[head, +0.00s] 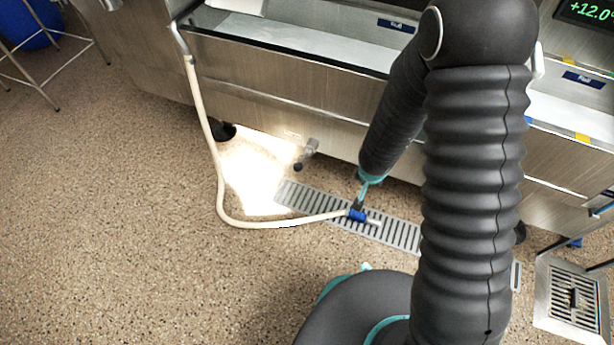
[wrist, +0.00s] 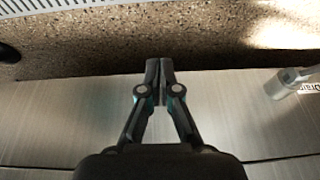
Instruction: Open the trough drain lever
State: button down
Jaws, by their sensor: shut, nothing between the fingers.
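The trough (head: 290,75) is a long steel tank with a plain front panel, which also fills the lower part of the wrist view (wrist: 60,115). A grey drain outlet (head: 310,147) with a dark end sticks out low on its front in the head view. The same outlet (wrist: 290,82) stands at the right edge of the wrist view, beside a partly cut "Drain" label (wrist: 309,88). I cannot make out the lever's position. My gripper (wrist: 160,63) is shut and empty, in front of the panel. The outlet is well to its right in the wrist view, with a clear gap.
A pale hose (head: 222,180) hangs from the trough's left end and runs along the floor to a blue fitting (head: 357,215) by the floor grate (head: 400,235). A second drain (head: 573,298) lies at lower right. Speckled floor (head: 120,220) is clear on the left.

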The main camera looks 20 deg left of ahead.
aim_at(303, 160)
notch_tip(303, 160, down, 4)
jog(key=d+m+g+y+b, duration=0.1)
jog(key=d+m+g+y, duration=0.15)
jog(key=m, duration=0.45)
jog(key=s+a+r+m+g+y, duration=0.25)
jog(key=a+r+m+y, duration=0.35)
jog(key=a+m, duration=0.55)
jog(key=b+x, duration=0.2)
jog(key=x, duration=0.8)
jog(key=shift+w+a+r+p, duration=0.15)
jog(key=shift+a+r, duration=0.1)
jog(key=shift+r, duration=0.35)
jog(key=shift+w+a+r+p, duration=0.1)
jog(key=shift+a+r, duration=0.15)
jog(key=shift+r, duration=0.4)
jog(key=shift+w+a+r+p, duration=0.1)
jog(key=shift+a+r+p, duration=0.1)
jog(key=shift+r, duration=0.4)
